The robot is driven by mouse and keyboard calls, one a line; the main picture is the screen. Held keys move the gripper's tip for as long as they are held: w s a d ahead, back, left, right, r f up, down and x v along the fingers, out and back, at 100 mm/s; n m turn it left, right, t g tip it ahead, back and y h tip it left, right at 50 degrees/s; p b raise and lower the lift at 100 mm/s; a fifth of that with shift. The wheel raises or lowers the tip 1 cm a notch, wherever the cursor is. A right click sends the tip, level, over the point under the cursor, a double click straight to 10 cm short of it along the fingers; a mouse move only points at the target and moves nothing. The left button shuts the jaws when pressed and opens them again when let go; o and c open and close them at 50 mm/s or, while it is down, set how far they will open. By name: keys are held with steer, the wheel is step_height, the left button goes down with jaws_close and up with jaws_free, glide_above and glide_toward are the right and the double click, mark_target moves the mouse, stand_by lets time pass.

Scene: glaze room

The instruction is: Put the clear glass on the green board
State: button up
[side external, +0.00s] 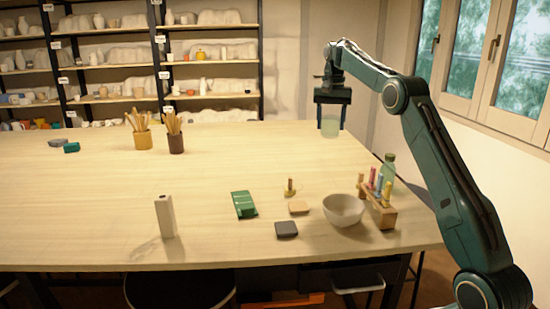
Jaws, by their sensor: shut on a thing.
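The clear glass (330,126) hangs upright under my gripper (331,106), toward the back right of the table. My gripper points down and is shut on the glass; the fingertips are small and dark, so their exact contact is hard to see. The glass looks held above the table, though its height is hard to judge. The green board (243,203) lies flat near the middle front of the table, with pale marks on it. It is below and left of my gripper in the picture, well apart from it.
Right of the board are a wooden piece with a peg (291,188), a tan block (298,208), a dark block (286,229), a pale bowl (343,210), a rack (379,215) and a green bottle (387,172). A white upright block (165,216) stands left. Pots (143,139) stand behind.

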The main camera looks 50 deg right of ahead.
steer(key=w+a+r, duration=0.1)
steer(key=w+a, duration=0.4)
steer(key=a, duration=0.7)
steer(key=w+a+r, duration=0.2)
steer(key=w+a, duration=0.2)
steer(key=a, duration=0.9)
steer(key=shift+w, duration=0.35)
steer(key=shift+f, duration=0.1)
steer(key=shift+f, duration=9.8)
steer(key=shift+f, duration=0.1)
steer(key=o, duration=1.1)
steer(key=shift+c, duration=0.2)
